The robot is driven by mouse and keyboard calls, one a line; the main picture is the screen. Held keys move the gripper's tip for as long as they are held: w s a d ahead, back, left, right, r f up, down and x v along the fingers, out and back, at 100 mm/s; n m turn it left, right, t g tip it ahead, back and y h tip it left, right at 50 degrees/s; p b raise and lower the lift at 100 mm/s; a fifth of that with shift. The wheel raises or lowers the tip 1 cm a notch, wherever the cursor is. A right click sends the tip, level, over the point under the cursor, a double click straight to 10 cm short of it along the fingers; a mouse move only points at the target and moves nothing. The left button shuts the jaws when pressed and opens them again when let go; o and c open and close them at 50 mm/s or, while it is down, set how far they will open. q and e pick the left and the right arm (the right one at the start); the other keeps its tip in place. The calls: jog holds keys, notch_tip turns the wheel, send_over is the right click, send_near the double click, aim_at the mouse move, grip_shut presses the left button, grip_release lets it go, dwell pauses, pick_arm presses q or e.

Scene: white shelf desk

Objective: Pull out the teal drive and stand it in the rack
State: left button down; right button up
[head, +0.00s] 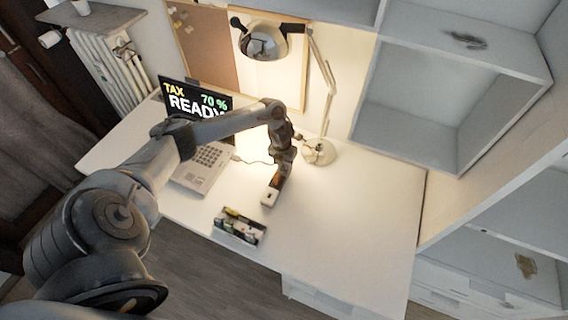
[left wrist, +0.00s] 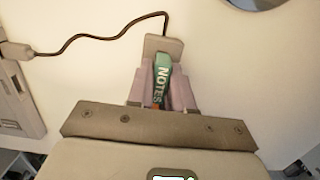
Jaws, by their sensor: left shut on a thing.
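The teal drive (left wrist: 161,78), marked NOTES, is between the fingers of my left gripper (left wrist: 162,88) in the left wrist view. The gripper is shut on it. The drive's far end is at a grey hub block (left wrist: 163,44); I cannot tell whether it is still plugged in. In the head view my left gripper (head: 271,188) points down at the desk, over the pale hub (head: 268,198), and hides the drive. The rack (head: 237,237) is a dark open box with several items in it, just left of and nearer than the gripper. My right gripper is not in view.
An open laptop (head: 205,165) stands behind and left of the gripper. A brown cable (left wrist: 95,37) runs from the laptop side to the hub. A desk lamp (head: 318,151) stands behind. The white desk (head: 350,215) is clear to the right.

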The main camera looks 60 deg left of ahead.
pick_arm(q)
jog(key=r, duration=0.3)
jog(key=shift+w, duration=0.2)
jog(key=w+d+r+p, duration=0.4)
jog(key=d+r+p, duration=0.4)
jog(key=d+r, duration=0.2)
jog(key=shift+d+r, duration=0.3)
jog(key=shift+r, duration=0.5)
jog(key=shift+w, duration=0.1)
